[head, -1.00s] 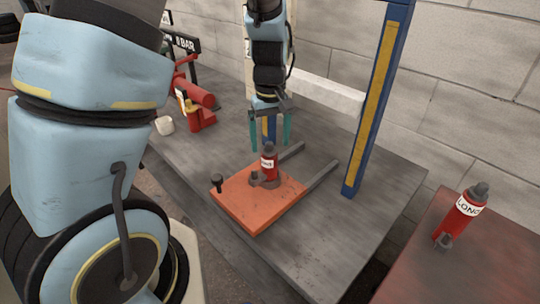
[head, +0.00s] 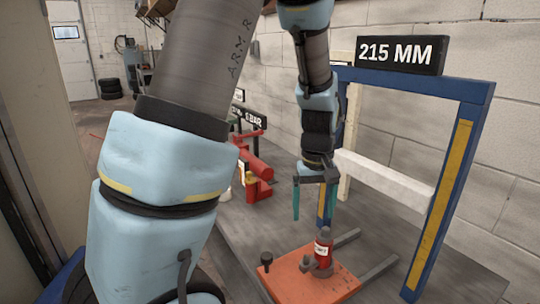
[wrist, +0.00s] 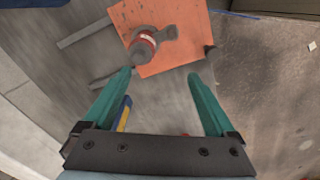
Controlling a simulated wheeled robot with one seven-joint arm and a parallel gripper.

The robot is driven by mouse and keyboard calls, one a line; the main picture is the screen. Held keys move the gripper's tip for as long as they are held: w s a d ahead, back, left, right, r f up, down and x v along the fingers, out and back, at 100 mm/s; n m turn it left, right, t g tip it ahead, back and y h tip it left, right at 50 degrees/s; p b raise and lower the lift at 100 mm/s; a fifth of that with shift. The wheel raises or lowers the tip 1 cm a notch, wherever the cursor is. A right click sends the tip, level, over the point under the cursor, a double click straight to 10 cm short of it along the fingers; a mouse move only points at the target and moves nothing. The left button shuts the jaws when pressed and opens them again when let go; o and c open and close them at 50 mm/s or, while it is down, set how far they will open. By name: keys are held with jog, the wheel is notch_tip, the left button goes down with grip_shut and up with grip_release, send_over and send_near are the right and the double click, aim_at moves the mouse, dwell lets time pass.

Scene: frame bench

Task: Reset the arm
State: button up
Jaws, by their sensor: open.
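My gripper (head: 314,202) is open and empty in the head view, its two teal fingers pointing down above the grey bench. It hangs above and a little left of a red bottle-like piece (head: 324,248) with a white label, which stands upright on an orange plate (head: 335,287). In the wrist view the gripper (wrist: 162,88) shows its fingers spread wide, with nothing between them. The red piece (wrist: 146,40) and orange plate (wrist: 185,52) lie ahead of the fingertips, apart from them.
A blue frame (head: 440,200) with a yellow strip and a "215 MM" sign (head: 402,54) stands right of my gripper. A white bar (head: 384,172) crosses behind. A red device (head: 258,176) stands on the bench at left. Tyres (head: 110,88) are stacked far back.

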jog(key=s+a+r, duration=0.1)
jog(key=a, duration=0.9)
jog(key=s+a+r+m+t, duration=0.1)
jog(key=s+a+r, duration=0.1)
jog(key=a, duration=0.8)
jog(key=shift+a+t, duration=0.3)
jog(key=shift+a, duration=0.05)
